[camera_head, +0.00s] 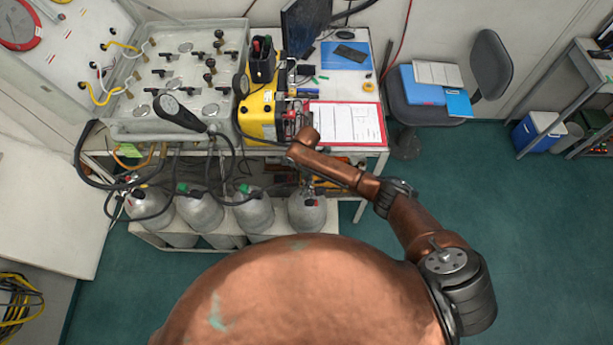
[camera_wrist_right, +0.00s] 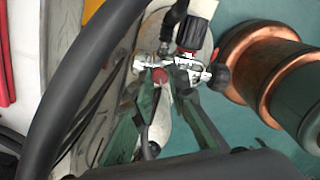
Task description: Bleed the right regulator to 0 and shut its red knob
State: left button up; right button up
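In the right wrist view, a silver valve fitting (camera_wrist_right: 183,72) sits on a pale cylinder top, with a red-and-black knob (camera_wrist_right: 193,35) above it, a round red part (camera_wrist_right: 160,76) at its left and a black knob (camera_wrist_right: 216,76) at its right. In the head view, the rightmost grey cylinder (camera_head: 307,214) has a small red part (camera_head: 310,203) on top. My right arm reaches over the bench edge just above it. My left gripper is out of view.
More cylinders (camera_head: 199,210) stand in a row to the left. Black hoses (camera_head: 85,150) loop in front of the valve panel (camera_head: 175,60). A gauge with a black body (camera_head: 178,110) rests at the panel's edge. A yellow case (camera_head: 260,112) and a red clipboard (camera_head: 346,123) lie behind my arm.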

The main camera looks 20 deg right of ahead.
grip_shut()
